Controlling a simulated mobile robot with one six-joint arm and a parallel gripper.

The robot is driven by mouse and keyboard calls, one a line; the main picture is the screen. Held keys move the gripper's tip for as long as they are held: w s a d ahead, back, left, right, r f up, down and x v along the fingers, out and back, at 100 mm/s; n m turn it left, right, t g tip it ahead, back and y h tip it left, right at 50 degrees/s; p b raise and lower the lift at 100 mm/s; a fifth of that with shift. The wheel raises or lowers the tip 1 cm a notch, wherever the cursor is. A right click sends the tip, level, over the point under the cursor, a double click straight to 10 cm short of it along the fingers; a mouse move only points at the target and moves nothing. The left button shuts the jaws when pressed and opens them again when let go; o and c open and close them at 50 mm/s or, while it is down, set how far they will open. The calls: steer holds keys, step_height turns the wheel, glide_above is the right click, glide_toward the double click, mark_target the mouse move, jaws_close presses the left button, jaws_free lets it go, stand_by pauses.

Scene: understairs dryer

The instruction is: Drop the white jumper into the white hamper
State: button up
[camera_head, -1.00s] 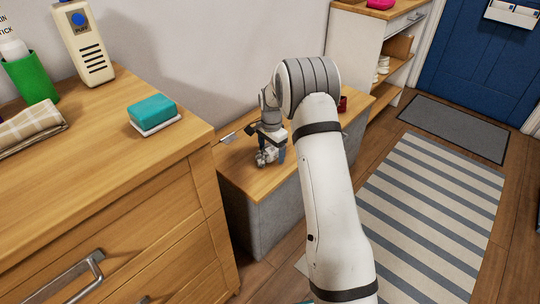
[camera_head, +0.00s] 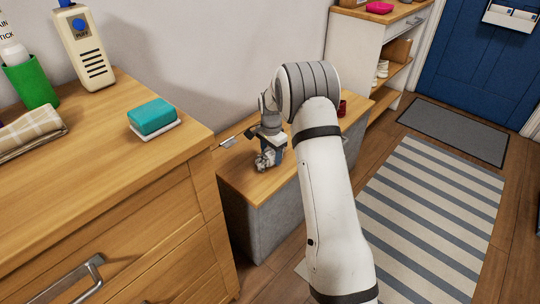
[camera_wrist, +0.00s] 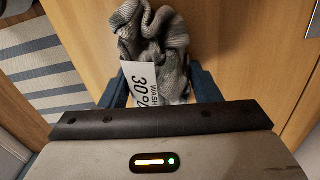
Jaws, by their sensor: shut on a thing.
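My gripper (camera_head: 270,152) hangs over the wooden top of a low grey bench (camera_head: 245,183) in the head view. It is shut on a crumpled knitted garment (camera_head: 264,162). In the wrist view the garment (camera_wrist: 155,32) looks grey and off-white and bunched between the blue fingers (camera_wrist: 160,84). A white wash label reading 30 hangs from it. Its colour is greyer than plain white, and I cannot tell its full shape. I see no white hamper in either view.
A wooden drawer chest (camera_head: 95,185) at left holds a teal soap block (camera_head: 152,115), a green cup (camera_head: 30,82) and a folded cloth (camera_head: 30,135). A small dark red item (camera_head: 342,107) is on the bench. A striped rug (camera_head: 430,215) lies on open floor at right.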

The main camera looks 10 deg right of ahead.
mark_target(271, 149)
step_height(271, 149, up, 10)
steer(key=p, duration=0.3)
steer(key=shift+p, duration=0.35)
